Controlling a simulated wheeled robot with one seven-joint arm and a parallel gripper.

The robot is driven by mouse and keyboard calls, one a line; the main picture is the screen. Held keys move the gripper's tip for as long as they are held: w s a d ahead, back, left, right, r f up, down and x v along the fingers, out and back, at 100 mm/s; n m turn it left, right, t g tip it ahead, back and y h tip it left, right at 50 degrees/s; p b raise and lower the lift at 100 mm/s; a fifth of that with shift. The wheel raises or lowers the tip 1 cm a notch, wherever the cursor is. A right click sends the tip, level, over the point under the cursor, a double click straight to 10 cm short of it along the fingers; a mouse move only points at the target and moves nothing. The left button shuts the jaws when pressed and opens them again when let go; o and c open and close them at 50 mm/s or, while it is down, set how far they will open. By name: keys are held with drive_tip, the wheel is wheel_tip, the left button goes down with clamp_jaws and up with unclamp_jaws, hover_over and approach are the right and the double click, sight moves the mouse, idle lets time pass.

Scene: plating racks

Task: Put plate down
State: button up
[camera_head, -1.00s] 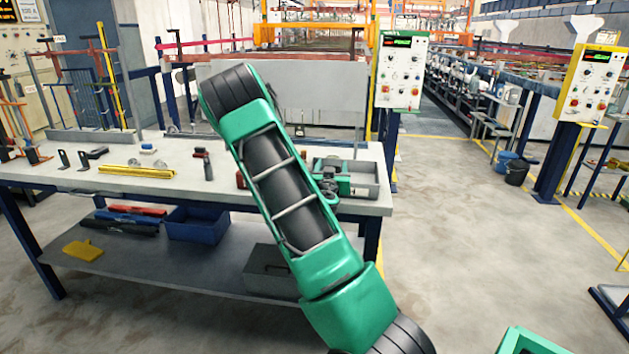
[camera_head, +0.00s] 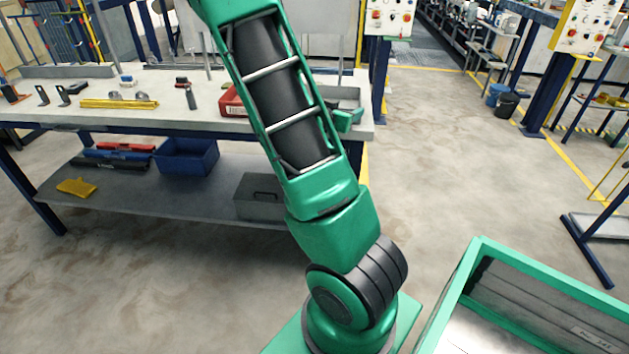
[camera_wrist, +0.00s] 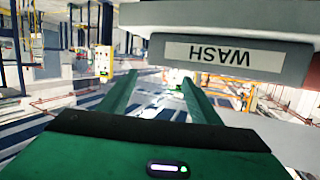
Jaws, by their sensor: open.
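In the wrist view my gripper (camera_wrist: 160,80) is open, its two green fingers spread with nothing between them. No separate plate can be made out in either view. A grey block-like part with an upside-down WASH label (camera_wrist: 223,55) hangs close above the fingers in the wrist view. In the head view my green arm rises across the bench and its end is out of frame. A green-rimmed crate (camera_head: 455,300) stands at the lower right, with a bright, shiny surface inside that I cannot identify.
A workbench (camera_head: 130,117) at the left holds brackets, a yellow bar (camera_head: 120,103) and a red bin (camera_head: 234,101). A blue bin (camera_head: 187,157) and a grey box (camera_head: 260,197) sit on its lower shelf. Open floor (camera_head: 450,150) lies right of the bench.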

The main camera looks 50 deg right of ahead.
drive_tip(key=s+a+f+g+y, duration=0.35)
drive_tip(key=s+a+y, duration=0.45)
drive_tip(key=a, duration=0.4)
drive_tip(key=s+a+r+n+y, duration=0.2)
drive_tip(key=s+a+n+y, duration=0.1)
drive_tip(key=a, duration=0.8)
drive_tip(key=s+a+r+n+y, duration=0.2)
drive_tip(key=s+a+n+y, duration=0.2)
drive_tip(key=a+n, duration=0.3)
drive_tip(key=s+a+t, duration=0.1)
drive_tip(key=a, duration=0.3)
drive_tip(key=shift+s+a+r, duration=0.25)
drive_tip(key=shift+s+a, duration=0.05)
drive_tip(key=shift+s, duration=0.05)
drive_tip(key=shift+w+f, duration=0.25)
drive_tip(key=shift+w, duration=0.5)
